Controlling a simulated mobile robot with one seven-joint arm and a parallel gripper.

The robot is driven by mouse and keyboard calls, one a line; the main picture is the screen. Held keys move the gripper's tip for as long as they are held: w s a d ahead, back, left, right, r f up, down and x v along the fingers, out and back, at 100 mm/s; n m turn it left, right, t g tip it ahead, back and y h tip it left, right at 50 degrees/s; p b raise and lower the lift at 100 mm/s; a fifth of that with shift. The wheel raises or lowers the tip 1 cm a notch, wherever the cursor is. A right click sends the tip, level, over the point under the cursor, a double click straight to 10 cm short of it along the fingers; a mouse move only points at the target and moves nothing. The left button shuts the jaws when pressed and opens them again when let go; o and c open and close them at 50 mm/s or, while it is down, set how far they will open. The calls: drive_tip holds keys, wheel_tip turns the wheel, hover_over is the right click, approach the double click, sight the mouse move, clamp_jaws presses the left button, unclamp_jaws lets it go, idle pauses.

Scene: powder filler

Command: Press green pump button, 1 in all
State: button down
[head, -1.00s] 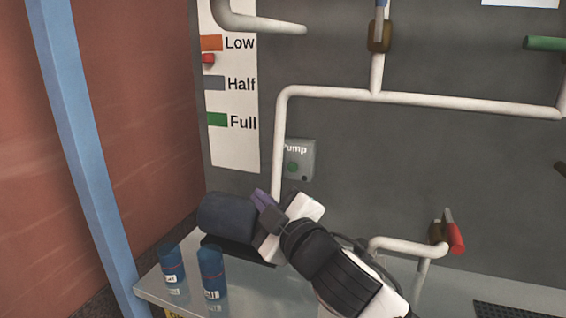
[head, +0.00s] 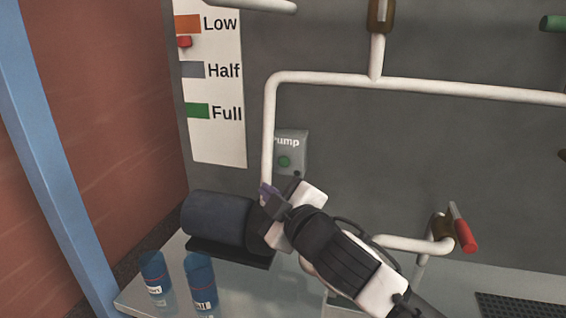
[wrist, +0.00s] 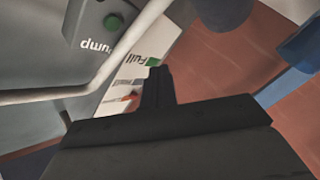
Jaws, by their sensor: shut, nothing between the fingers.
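The green pump button (head: 284,161) sits on a grey box (head: 301,150) labelled "Pump" on the dark wall panel, just right of a vertical white pipe. The button also shows at the upper left in the wrist view (wrist: 113,22). My gripper (head: 268,190) is below and slightly left of the button in the head view, apart from it. In the wrist view the fingers (wrist: 157,75) are together and point up the picture, with the button off to their left. Nothing is held.
A white pipe (head: 268,130) runs close by the box. A dark blue cylinder (head: 215,219) lies left of my gripper. Two blue containers (head: 201,284) stand on the table at front left. A level chart (head: 217,135) hangs left of the pipe. A red-handled valve (head: 464,232) is at right.

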drive_tip(key=w+d+p, duration=0.1)
drive_tip(key=w+d, duration=0.1)
drive_tip(key=w, duration=0.6)
drive_tip(key=shift+d, duration=0.3)
drive_tip(key=shift+w, duration=0.2)
idle(1.6)
drive_tip(key=shift+w+d, duration=0.15)
drive_tip(key=shift+w, duration=0.15)
drive_tip(key=shift+w+d, duration=0.1)
drive_tip(key=shift+w, duration=0.2)
idle(0.6)
idle(0.3)
drive_tip(key=shift+s+a, duration=0.25)
drive_tip(key=shift+s, duration=0.5)
drive_tip(key=shift+s+a+b, duration=0.25)
drive_tip(key=shift+s, duration=0.55)
drive_tip(key=shift+s+a+b, duration=0.2)
drive_tip(key=shift+s+a, duration=0.05)
drive_tip(key=shift+s, duration=0.55)
drive_tip(key=shift+s+a+b, duration=0.25)
drive_tip(key=shift+s, duration=0.55)
